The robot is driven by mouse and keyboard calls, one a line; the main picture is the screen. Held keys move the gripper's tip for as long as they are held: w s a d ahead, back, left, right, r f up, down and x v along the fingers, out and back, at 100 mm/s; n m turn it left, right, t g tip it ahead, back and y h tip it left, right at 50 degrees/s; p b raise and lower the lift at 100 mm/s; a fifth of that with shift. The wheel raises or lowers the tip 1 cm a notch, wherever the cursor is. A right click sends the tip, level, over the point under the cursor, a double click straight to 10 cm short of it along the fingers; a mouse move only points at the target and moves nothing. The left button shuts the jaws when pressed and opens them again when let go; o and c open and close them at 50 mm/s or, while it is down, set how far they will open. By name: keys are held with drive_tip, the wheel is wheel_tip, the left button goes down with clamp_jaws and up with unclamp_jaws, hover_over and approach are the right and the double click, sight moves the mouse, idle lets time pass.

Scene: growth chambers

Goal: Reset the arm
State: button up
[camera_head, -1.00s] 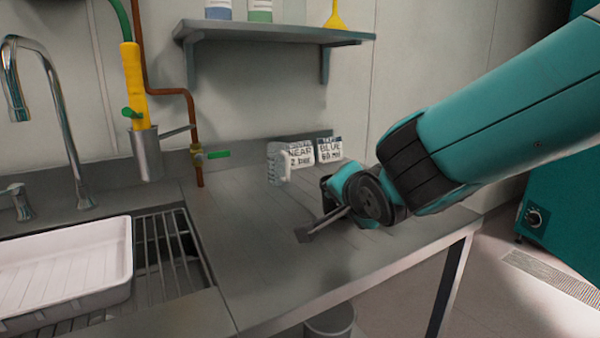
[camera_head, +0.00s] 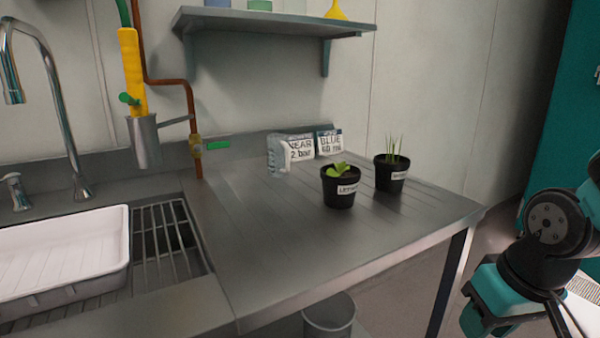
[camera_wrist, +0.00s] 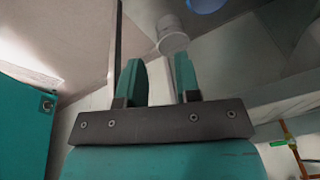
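My arm (camera_head: 548,235) is folded down at the right edge of the head view, off the bench and beyond its right end. My gripper shows in the wrist view (camera_wrist: 158,65) with its two teal fingers apart and nothing between them. In the head view, only part of the hand shows at the lower right, and its fingertips are not clear there.
The steel bench (camera_head: 270,235) holds two black potted plants, one leafy (camera_head: 339,186) and one grassy (camera_head: 391,172). Behind them are a clear jug (camera_head: 278,155) and two label cards (camera_head: 315,146). A white tray (camera_head: 125,265) sits at the left. A bin (camera_head: 330,318) stands below.

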drive_tip(key=s+a+f+n+g+y+b, duration=0.25)
drive_tip(key=s+a+n+b, duration=0.25)
drive_tip(key=s+a+b, duration=0.35)
wheel_tip(320, 180, up, 26)
drive_tip(key=a+p, duration=0.1)
drive_tip(key=p, duration=2.6)
drive_tip(key=shift+s+a+r, duration=0.15)
drive_tip(key=shift+s+r, duration=0.1)
drive_tip(key=shift+s, duration=0.05)
